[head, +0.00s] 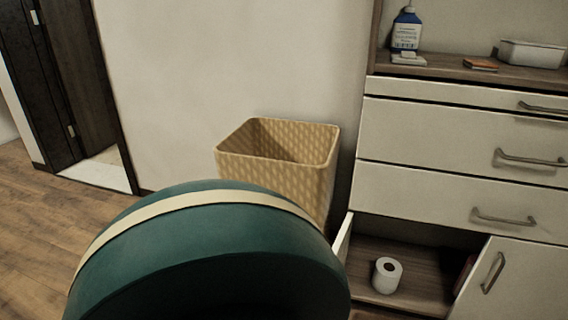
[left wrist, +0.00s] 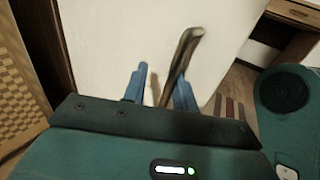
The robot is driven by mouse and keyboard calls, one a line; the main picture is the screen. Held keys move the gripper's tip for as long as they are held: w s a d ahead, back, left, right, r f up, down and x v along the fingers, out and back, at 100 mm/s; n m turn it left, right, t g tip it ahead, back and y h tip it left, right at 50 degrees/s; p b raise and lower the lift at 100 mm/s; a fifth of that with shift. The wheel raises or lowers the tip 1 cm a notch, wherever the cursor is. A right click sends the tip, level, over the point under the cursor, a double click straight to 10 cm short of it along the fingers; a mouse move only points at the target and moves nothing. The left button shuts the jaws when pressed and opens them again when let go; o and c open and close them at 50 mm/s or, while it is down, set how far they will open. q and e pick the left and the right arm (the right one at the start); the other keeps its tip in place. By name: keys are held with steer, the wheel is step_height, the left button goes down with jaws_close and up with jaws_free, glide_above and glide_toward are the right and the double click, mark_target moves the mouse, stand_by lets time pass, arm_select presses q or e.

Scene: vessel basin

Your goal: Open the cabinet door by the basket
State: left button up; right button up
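The cabinet (head: 420,195) stands at the right in the head view. Its left door (head: 343,240), beside the basket (head: 320,180), is swung outward, showing only as a narrow pale strip. The left wrist view shows a white door panel (left wrist: 115,35) with a dark metal handle (left wrist: 186,45). My left gripper (left wrist: 161,78) has its blue fingers apart, with the handle between them, close to the right finger and with a gap to the left one. In the head view my green arm hides this gripper and most of the door. My right gripper is not in view.
A toilet roll (head: 386,275) stands inside the open lower compartment. The right lower door (head: 525,285) has its own handle. Drawers (head: 450,140) are above, with a blue bottle (head: 407,30) on the shelf. Wooden floor (head: 35,225) is clear at the left.

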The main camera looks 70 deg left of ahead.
arm_select(q)
steer(key=shift+s+d, duration=0.15)
steer(key=shift+d, duration=0.05)
steer(key=s+a, duration=0.2)
steer(key=s, duration=1.1)
steer(key=shift+p, duration=0.35)
steer(key=shift+a, duration=0.1)
